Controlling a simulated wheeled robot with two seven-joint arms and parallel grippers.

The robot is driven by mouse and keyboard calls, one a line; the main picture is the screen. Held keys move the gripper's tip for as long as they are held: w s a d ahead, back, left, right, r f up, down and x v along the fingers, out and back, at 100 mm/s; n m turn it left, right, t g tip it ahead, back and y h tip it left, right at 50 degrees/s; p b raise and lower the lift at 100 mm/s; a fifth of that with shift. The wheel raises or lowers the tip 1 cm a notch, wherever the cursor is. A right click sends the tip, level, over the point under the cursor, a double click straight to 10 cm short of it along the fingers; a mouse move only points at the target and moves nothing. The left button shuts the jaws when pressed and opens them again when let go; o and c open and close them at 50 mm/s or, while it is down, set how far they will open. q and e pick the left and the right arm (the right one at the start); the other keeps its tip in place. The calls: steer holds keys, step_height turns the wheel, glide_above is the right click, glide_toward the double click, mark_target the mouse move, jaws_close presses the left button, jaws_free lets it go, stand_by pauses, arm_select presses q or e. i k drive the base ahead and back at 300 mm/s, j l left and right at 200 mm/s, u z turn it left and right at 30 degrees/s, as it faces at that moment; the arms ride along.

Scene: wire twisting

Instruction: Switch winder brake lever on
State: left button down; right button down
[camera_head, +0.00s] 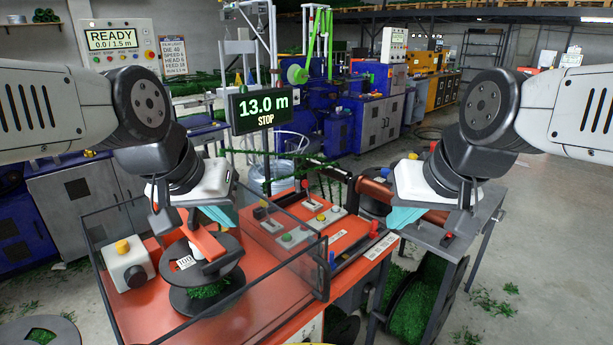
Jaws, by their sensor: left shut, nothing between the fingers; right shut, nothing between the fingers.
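No lever in view carries a readable brake label. A small red-tipped lever (374,229) stands on the right edge of the orange bench, left of my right gripper. Another small red part (449,239) shows on the grey frame below my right wrist. I cannot tell which is the winder brake lever. My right gripper (403,217) is shut and empty, pointing down above the roller side of the bench. My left gripper (222,215) is shut and empty, above the black spool (206,292) with green wire and partly hiding its red arm (207,243).
A clear-walled guard (319,268) surrounds the spool. A grey box with a yellow button (128,265) stands left inside it. A button panel (297,236) lies mid-bench. The display (262,109) reads 13.0 m STOP. A large green-wire reel (411,306) sits below right.

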mark_target(305, 183)
steer(key=i+l, duration=0.15)
steer(key=l, duration=0.15)
steer(key=i+l, duration=0.2)
steer(key=l, duration=0.15)
steer(key=i+l, duration=0.15)
steer(key=l, duration=0.15)
steer(key=i+l, duration=0.2)
steer(key=l, duration=0.15)
steer(key=u, duration=1.6)
